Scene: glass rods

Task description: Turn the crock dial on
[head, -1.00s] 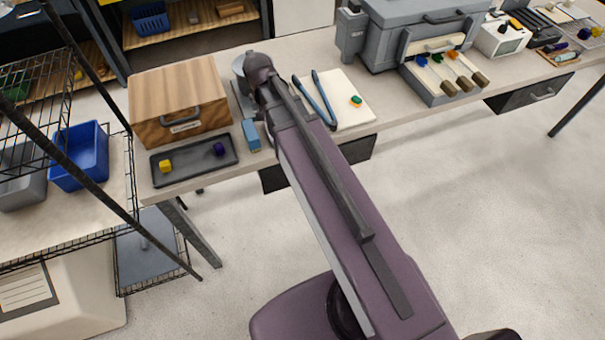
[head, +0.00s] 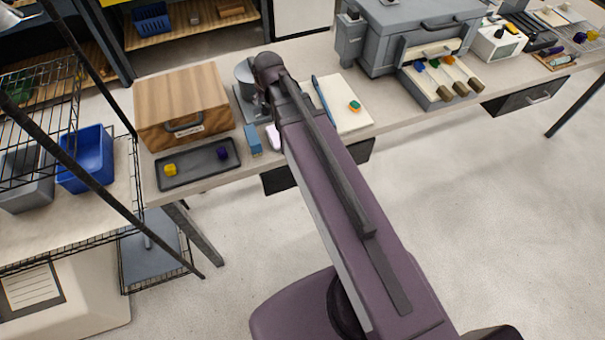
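A grey round pot (head: 244,73), which looks like the crock, stands on the bench between the wooden box and my arm. My arm hides its right side. No dial shows on the part I can see, so I cannot tell its setting. The end of my arm reaches over the bench right beside the pot in this view.
Left of the pot are a wooden box (head: 183,104) and a dark tray (head: 198,164) with yellow and purple pieces. A blue block (head: 252,139) lies near the front edge. A pale board (head: 345,112) and a large grey kiln-like box (head: 417,32) are to the right.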

